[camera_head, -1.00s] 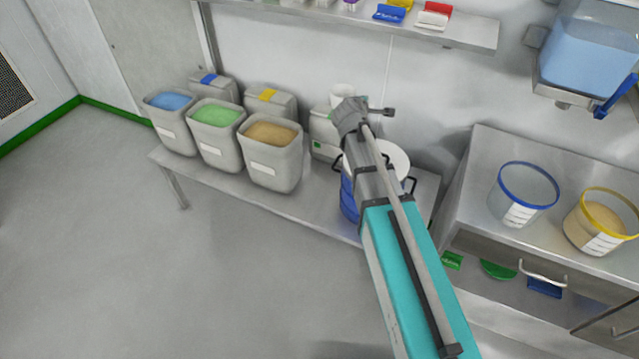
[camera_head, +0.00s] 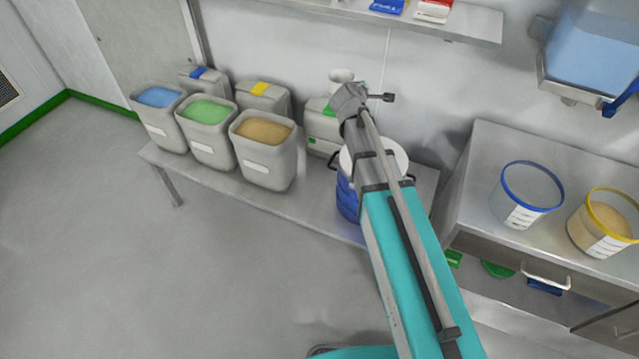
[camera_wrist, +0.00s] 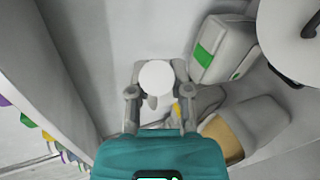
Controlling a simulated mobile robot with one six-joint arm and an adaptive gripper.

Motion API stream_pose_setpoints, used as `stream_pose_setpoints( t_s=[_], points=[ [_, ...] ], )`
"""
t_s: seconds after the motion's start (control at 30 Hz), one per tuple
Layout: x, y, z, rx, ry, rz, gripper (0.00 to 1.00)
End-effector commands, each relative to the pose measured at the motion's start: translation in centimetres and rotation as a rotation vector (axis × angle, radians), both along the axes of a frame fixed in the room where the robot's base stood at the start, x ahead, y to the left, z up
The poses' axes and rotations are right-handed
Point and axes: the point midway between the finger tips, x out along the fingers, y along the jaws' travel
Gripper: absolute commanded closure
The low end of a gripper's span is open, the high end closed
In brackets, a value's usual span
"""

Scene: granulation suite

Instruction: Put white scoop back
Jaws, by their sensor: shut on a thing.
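The white scoop (camera_wrist: 157,77) shows in the wrist view as a round white form between the two fingers of my gripper (camera_wrist: 156,68). The gripper is shut on it. A short grey-white part (camera_wrist: 152,102) shows below the round form; its grip point is not clear. In the head view the scoop (camera_head: 341,75) shows as a white cup shape just beyond the end of my arm, in front of the wall. My wrist hides the fingers there.
A wall shelf (camera_head: 470,22) with coloured items is above. Open bins of blue, green and tan (camera_head: 263,160) material stand on a low bench (camera_head: 305,210). A blue drum (camera_head: 347,200) is partly behind my arm. A steel counter (camera_head: 487,150) with two tubs is at right.

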Motion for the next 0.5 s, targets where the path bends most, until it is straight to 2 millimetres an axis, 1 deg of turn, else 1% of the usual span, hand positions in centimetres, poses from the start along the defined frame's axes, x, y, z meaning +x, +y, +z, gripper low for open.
stream_pose_setpoints(
  t_s=[0.27, 0.37, 0.5],
  points=[
    [-0.2, 1.2, -0.3, 0.0, 0.0, 0.013, 1.0],
    [-0.5, 1.6, -0.9, 0.001, 0.001, 0.015, 1.0],
    [-1.1, 2.3, -2.3, 0.001, 0.005, 0.014, 1.0]
  ],
)
